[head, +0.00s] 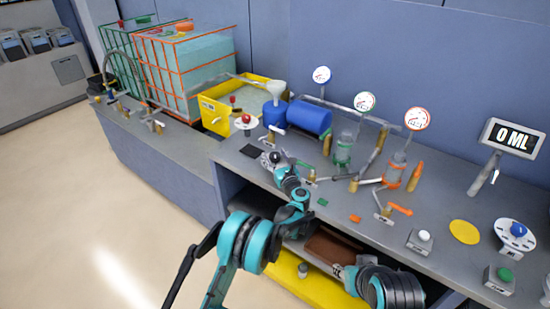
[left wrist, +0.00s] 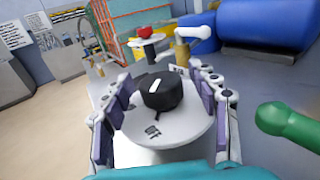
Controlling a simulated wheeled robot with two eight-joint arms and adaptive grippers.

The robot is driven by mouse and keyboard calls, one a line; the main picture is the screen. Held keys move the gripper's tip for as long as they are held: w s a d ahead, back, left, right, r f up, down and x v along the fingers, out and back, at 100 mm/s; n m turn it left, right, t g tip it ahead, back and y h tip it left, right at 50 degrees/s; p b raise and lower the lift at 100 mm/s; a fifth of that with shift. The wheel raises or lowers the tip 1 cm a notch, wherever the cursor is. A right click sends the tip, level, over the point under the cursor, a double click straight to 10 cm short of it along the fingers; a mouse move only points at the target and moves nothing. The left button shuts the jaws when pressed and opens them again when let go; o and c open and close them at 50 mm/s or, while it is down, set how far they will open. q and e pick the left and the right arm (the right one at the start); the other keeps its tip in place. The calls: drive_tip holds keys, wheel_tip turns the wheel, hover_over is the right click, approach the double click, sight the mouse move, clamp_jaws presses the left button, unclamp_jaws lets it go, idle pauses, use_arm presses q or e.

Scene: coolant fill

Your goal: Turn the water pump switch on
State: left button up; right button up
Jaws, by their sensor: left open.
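The switch is a black rotary knob (left wrist: 161,92) with a white mark on top, set on a round white plate (left wrist: 180,128) that reads OFF on its near side. Any other label on the plate is hidden or unreadable. My left gripper (left wrist: 166,105) is open, with one finger on each side of the knob and gaps between them and it. In the head view my left gripper (head: 283,171) reaches to the dark knob (head: 275,157) near the bench's front edge. My right gripper is not in view.
Behind the knob are a blue tank (head: 309,118) and a yellow tub (head: 215,115). A white valve handle (left wrist: 190,32) stands close beyond the left gripper. A green handle (left wrist: 288,125) lies close to its right. Gauges and valves crowd the bench (head: 330,211).

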use_arm(q)
drive_tip(key=shift+c, duration=0.4)
drive_tip(key=c, duration=1.1)
drive_tip(key=shift+m+h, duration=0.3)
drive_tip(key=shift+h, duration=0.2)
drive_tip(key=m+t+h, duration=0.1)
drive_tip(key=m+h, duration=0.1)
drive_tip(key=h, duration=0.2)
drive_tip(key=shift+a+m+b, duration=0.15)
drive_tip(key=shift+m+b, duration=0.15)
drive_tip(key=shift+b, duration=0.1)
drive_tip(key=m+h, duration=0.2)
drive_tip(key=h, duration=0.1)
drive_tip(key=m+g+h+b, duration=0.1)
drive_tip(key=m+h, duration=0.1)
drive_tip(key=h, duration=0.2)
drive_tip(key=shift+m, duration=0.3)
drive_tip(key=m+g+h, duration=0.1)
drive_tip(key=m+h, duration=0.1)
drive_tip(key=h, duration=0.1)
drive_tip(key=m+g+h, duration=0.2)
drive_tip(key=h, duration=0.1)
drive_tip(key=shift+w+b, duration=0.1)
drive_tip(key=shift+b, duration=0.25)
drive_tip(key=shift+m+g+h, duration=1.8)
drive_tip(key=shift+m+g, duration=0.2)
drive_tip(key=shift+g, duration=0.4)
